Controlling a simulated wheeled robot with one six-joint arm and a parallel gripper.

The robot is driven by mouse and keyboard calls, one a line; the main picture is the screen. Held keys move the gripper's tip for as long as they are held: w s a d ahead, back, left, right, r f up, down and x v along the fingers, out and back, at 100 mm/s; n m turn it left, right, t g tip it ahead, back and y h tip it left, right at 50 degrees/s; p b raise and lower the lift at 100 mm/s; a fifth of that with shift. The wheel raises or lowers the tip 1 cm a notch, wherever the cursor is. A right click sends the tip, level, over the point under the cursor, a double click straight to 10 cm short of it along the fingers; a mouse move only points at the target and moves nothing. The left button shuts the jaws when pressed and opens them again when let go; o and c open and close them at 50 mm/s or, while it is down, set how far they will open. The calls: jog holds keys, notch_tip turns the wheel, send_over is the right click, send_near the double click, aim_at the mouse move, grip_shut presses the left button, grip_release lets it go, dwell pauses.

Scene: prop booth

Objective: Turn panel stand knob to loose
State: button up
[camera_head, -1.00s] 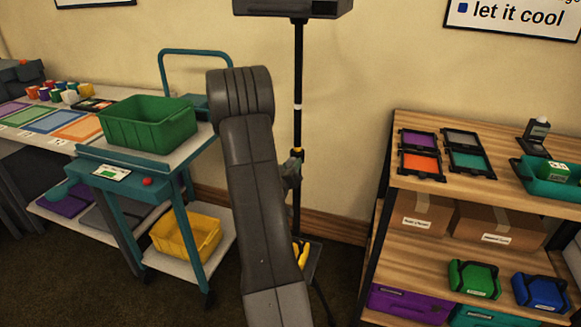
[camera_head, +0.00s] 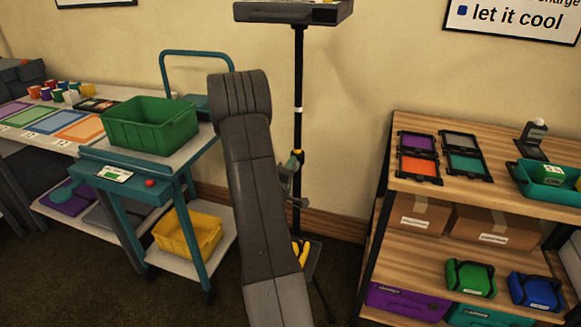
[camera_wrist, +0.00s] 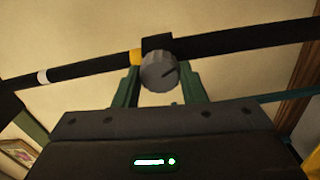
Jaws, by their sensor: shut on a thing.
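The panel stand has a black upright pole (camera_head: 298,90) with a flat dark panel (camera_head: 290,13) on top. In the wrist view, the round grey knob (camera_wrist: 160,72) sits on a black clamp beside a yellow collar. In the head view, my arm hides the knob, and only part of my gripper (camera_head: 295,162) shows at the pole.
A teal cart (camera_head: 130,180) with a green bin (camera_head: 150,127) and a yellow bin (camera_head: 187,230) stands left of my arm. A wooden shelf unit (camera_head: 500,213) with trays and boxes stands at right. The wall is close behind the pole.

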jog(key=shift+n+p, duration=0.45)
jog(key=shift+n, duration=1.15)
jog(key=o, duration=1)
jog(key=shift+s, duration=0.1)
jog(key=v, duration=1.3)
jog(key=shift+s+a, duration=0.15)
jog(key=shift+s, duration=0.15)
